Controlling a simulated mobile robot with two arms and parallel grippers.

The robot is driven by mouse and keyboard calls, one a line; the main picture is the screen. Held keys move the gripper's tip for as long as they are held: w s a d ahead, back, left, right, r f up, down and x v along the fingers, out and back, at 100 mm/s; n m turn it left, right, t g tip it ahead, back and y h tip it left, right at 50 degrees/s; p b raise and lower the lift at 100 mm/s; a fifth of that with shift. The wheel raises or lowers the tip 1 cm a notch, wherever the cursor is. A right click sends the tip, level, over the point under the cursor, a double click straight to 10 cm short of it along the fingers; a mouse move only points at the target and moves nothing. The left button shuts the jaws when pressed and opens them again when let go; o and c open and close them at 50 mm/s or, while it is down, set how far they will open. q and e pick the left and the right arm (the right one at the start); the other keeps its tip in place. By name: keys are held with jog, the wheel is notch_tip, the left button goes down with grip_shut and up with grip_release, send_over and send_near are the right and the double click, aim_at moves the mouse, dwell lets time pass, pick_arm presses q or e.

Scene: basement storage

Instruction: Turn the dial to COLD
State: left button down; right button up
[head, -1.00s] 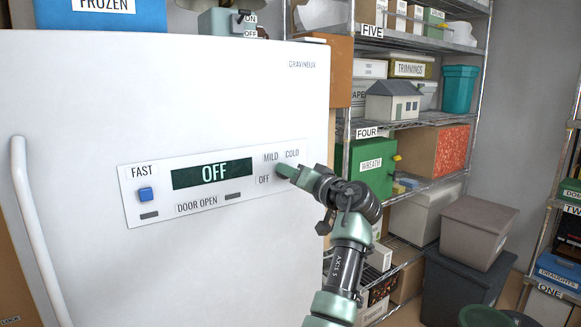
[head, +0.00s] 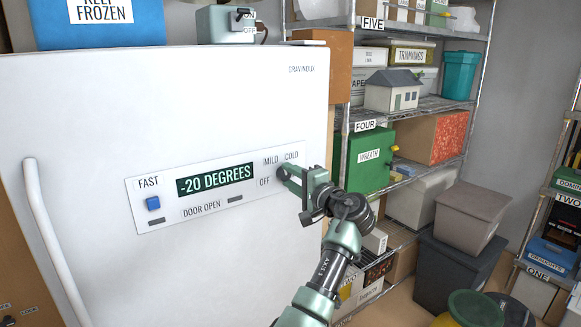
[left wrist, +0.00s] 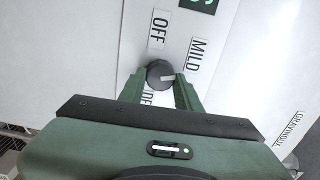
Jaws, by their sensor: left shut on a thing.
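The white freezer (head: 110,110) carries a control panel (head: 215,212) with a display (head: 215,180) reading "-20 DEGREES". The labels OFF, MILD (head: 271,161) and COLD (head: 291,155) surround the dial's place at the panel's right end. My left gripper (head: 284,173) is at that place and hides the dial in the head view. In the left wrist view the round dark dial (left wrist: 157,72) sits between the two green fingers, which are shut on it. Its pale mark points right, below the MILD label; COLD is not readable there. My right gripper is not in view.
A long door handle (head: 52,240) stands out on the freezer's left. A blue box (head: 98,25) and a small switch box (head: 222,25) sit on top. Metal shelves (head: 440,104) with boxes stand close on the right, with grey bins (head: 468,218) on the floor.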

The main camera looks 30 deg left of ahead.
pick_arm(q)
jog(key=m+p, duration=0.6)
jog(key=shift+r+p, duration=0.2)
jog(key=shift+p, duration=0.15)
jog(key=shift+f+m+p, duration=0.1)
jog(key=shift+m+p, duration=0.95)
jog(key=shift+m, duration=0.15)
jog(key=shift+f+m+p, duration=0.25)
jog(key=shift+m+p, duration=0.55)
jog(key=shift+m, duration=0.1)
jog(key=c, duration=1)
grip_release()
jog(key=shift+d, duration=0.15)
